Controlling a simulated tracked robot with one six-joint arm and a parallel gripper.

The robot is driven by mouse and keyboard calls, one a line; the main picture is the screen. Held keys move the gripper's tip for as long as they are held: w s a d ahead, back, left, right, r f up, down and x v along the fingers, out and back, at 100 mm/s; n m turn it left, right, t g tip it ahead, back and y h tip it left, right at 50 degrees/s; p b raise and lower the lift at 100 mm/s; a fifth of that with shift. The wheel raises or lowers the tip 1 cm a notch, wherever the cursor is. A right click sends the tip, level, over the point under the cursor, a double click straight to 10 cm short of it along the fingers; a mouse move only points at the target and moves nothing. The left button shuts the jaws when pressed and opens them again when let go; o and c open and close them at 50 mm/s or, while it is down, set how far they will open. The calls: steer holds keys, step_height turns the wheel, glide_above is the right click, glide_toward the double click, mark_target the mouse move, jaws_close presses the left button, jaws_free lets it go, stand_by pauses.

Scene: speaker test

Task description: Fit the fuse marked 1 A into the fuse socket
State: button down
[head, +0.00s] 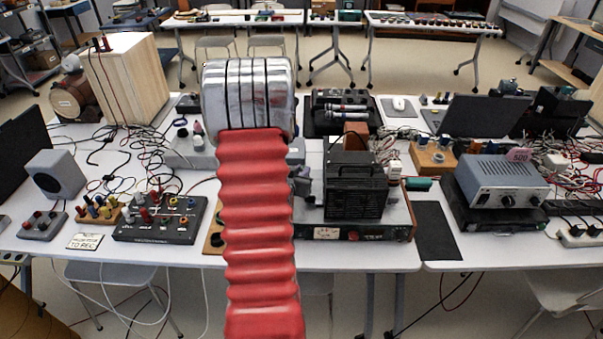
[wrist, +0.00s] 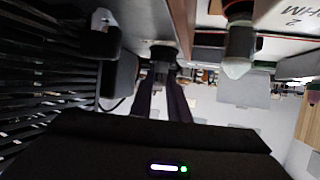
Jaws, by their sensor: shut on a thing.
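My gripper (wrist: 165,88) points away from the wrist camera, with two dark fingers close together. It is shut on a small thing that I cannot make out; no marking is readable. A small dark round part (wrist: 164,54) shows at the fingertips, and I cannot tell whether it is the fuse or the socket. A black vented box (head: 356,185) stands on the grey apparatus, whose front panel (head: 370,233) has a meter and a red knob. Its slats (wrist: 45,75) fill the left of the wrist view. In the head view my arm hides the middle of the bench.
A pale-tipped cylinder (wrist: 238,55) hangs into the wrist view, right of the fingers. A black knob box (head: 160,220) and a grey speaker (head: 56,174) stand left on the bench. A blue-grey unit (head: 500,183) stands right. A bare black mat (head: 435,230) lies between.

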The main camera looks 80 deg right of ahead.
steer(key=shift+f, duration=0.25)
steer(key=shift+f, duration=0.25)
steer(key=c, duration=1.7)
jaws_free()
steer(key=shift+r, duration=0.35)
steer(key=v, duration=1.2)
steer(key=shift+f, duration=0.1)
